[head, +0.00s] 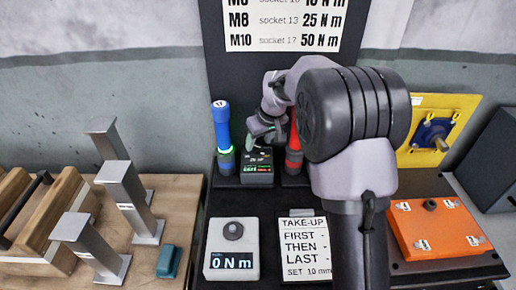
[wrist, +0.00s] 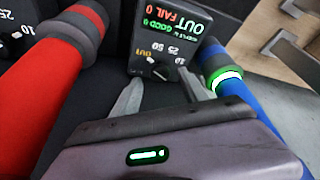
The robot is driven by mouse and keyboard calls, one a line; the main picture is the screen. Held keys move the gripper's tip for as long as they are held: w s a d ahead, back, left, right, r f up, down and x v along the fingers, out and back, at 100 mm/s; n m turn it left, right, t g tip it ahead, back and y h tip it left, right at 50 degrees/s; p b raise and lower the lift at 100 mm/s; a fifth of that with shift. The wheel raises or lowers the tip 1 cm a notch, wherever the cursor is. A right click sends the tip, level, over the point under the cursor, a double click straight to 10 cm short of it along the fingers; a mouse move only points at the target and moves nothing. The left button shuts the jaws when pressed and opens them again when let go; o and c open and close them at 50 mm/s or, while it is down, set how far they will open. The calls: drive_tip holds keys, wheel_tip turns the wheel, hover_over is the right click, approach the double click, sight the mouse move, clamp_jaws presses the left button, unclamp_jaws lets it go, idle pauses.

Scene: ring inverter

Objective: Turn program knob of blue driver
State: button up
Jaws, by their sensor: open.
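The blue driver (head: 222,130) stands upright at the back left of the dark bench, with a lit green ring; it also shows at the right of the wrist view (wrist: 232,82). Beside it is a black controller box (head: 258,175) with a lit display. In the wrist view the box (wrist: 182,20) reads OUT, GOOD 0, FAIL 0. Its small dark program knob (wrist: 155,71) has marks 10, 25 and 50 around it. My gripper (wrist: 160,79) is open, its two fingers apart just short of the knob, which appears between the tips. The knob is hard to see in the head view.
A red driver (head: 294,150) stands right of the box, close to my gripper; another dial face (wrist: 14,38) is partly visible beyond it. A 0 N m meter (head: 231,262), a take-up card (head: 304,255) and an orange plate (head: 435,230) lie in front.

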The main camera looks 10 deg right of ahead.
drive_tip(key=shift+x, duration=0.9)
clamp_jaws()
drive_tip(key=shift+m, duration=0.3)
drive_tip(key=m, duration=0.1)
drive_tip(key=m+h+p, duration=0.1)
drive_tip(key=m, duration=0.1)
drive_tip(key=shift+a+m+h, duration=0.2)
drive_tip(key=shift+m+h, duration=0.1)
drive_tip(key=shift+a+m+h+b, duration=0.1)
drive_tip(key=shift+m+h+b, duration=0.45)
drive_tip(key=shift+m, duration=1.25)
